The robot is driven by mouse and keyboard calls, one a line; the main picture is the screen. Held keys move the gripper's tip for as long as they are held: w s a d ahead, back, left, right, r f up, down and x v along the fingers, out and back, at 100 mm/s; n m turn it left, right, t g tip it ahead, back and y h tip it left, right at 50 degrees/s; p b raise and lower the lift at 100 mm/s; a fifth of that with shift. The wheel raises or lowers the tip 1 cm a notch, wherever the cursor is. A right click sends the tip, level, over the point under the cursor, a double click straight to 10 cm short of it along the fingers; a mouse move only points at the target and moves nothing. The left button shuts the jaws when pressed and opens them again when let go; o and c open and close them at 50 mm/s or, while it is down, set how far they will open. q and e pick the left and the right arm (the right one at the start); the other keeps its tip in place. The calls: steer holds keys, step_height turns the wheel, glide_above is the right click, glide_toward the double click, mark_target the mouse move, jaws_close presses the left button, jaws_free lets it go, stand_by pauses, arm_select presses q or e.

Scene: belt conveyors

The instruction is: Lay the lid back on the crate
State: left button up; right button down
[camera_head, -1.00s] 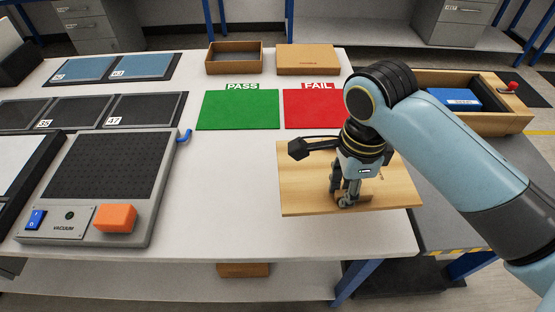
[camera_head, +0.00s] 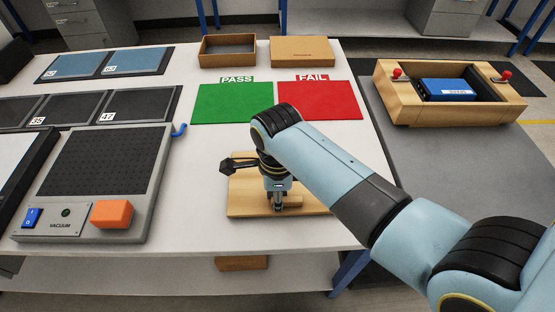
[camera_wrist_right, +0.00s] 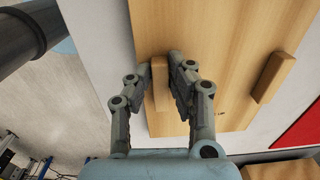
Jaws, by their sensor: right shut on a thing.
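The lid (camera_head: 243,192) is a flat light-wood board at the white table's front, right of the vacuum unit. The right wrist view shows the lid (camera_wrist_right: 225,45) with two raised wooden bars. My right gripper (camera_head: 278,205) is over it, shut on one bar (camera_wrist_right: 160,82), with a finger on each side. Whether the lid touches the table is unclear. The open wooden crate (camera_head: 450,112) stands at the right on the grey surface, apart from the lid. A blue box (camera_head: 447,89) lies inside it, and red-knobbed clamps (camera_head: 397,74) sit at its ends. My left gripper is out of view.
A green PASS mat (camera_head: 232,103) and red FAIL mat (camera_head: 320,100) lie behind the lid. An open cardboard box (camera_head: 228,60) and a closed one (camera_head: 302,51) stand farther back. The vacuum unit (camera_head: 150,200) is at left. The grey surface (camera_head: 430,165) before the crate is clear.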

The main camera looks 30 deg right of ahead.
steer(key=c, duration=1.2)
jaws_free()
steer(key=shift+f, duration=0.15)
